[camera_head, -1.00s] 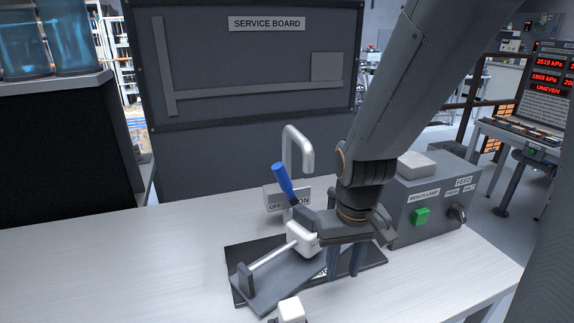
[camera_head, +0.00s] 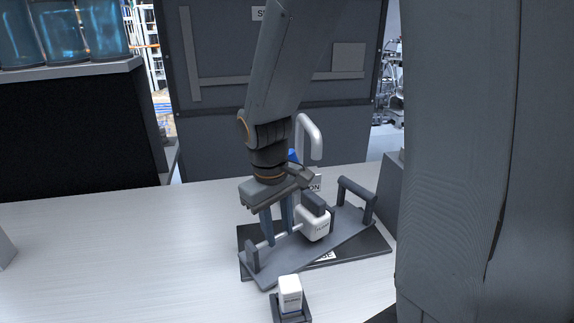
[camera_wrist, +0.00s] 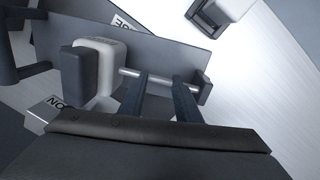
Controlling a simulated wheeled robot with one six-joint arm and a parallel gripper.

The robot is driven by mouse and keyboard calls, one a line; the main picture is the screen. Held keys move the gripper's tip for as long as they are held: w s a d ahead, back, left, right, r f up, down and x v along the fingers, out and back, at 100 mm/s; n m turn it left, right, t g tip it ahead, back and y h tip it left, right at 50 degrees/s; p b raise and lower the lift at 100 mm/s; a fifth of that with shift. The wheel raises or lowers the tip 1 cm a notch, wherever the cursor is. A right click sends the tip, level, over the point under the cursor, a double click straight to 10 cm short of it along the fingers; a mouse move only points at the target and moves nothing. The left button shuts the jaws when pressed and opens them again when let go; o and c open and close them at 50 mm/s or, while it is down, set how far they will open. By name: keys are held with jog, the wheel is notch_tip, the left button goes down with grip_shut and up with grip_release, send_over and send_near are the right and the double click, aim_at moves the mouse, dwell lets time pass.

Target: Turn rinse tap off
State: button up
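The rinse tap's pale curved spout (camera_head: 316,135) stands behind my gripper in the head view. Only a small bit of its blue lever (camera_head: 293,156) shows past my wrist, so its setting cannot be read. Part of the label plate (camera_head: 315,184) shows "ON"; the rest is hidden. The plate's upside-down ON end also shows in the wrist view (camera_wrist: 45,111). My gripper (camera_head: 277,240) points down, in front of and left of the tap. Its fingers are apart. In the wrist view the open fingers (camera_wrist: 157,78) overlap a metal rod, and contact cannot be told.
A grey rail fixture (camera_head: 345,232) with a white sliding block (camera_head: 313,224) lies on a black mat (camera_head: 375,248). A white block in a dark holder (camera_head: 290,293) stands nearer. The service board (camera_head: 225,110) is behind. The bench (camera_head: 120,240) is clear at left.

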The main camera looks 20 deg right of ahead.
jog(key=w+d+r+n+g+h+p, duration=0.3)
jog(key=w+r+n+h, duration=0.4)
jog(key=w+r, duration=0.6)
jog(key=shift+n+g, duration=0.3)
jog(key=shift+n, duration=0.5)
jog(key=shift+s+d+f+p, duration=0.3)
jog(key=shift+d+f+p, duration=0.2)
jog(key=shift+d+f, duration=0.65)
jog(key=shift+s+d+f+p, duration=0.35)
jog(key=shift+d+f+p, duration=0.2)
jog(key=shift+d, duration=1.15)
jog(key=shift+s+d+f+p, duration=0.3)
jog(key=shift+d+f+p, duration=0.15)
jog(key=shift+d+f, duration=0.75)
jog(key=shift+d+r, duration=0.2)
jog(key=shift+r, duration=0.05)
grip_shut()
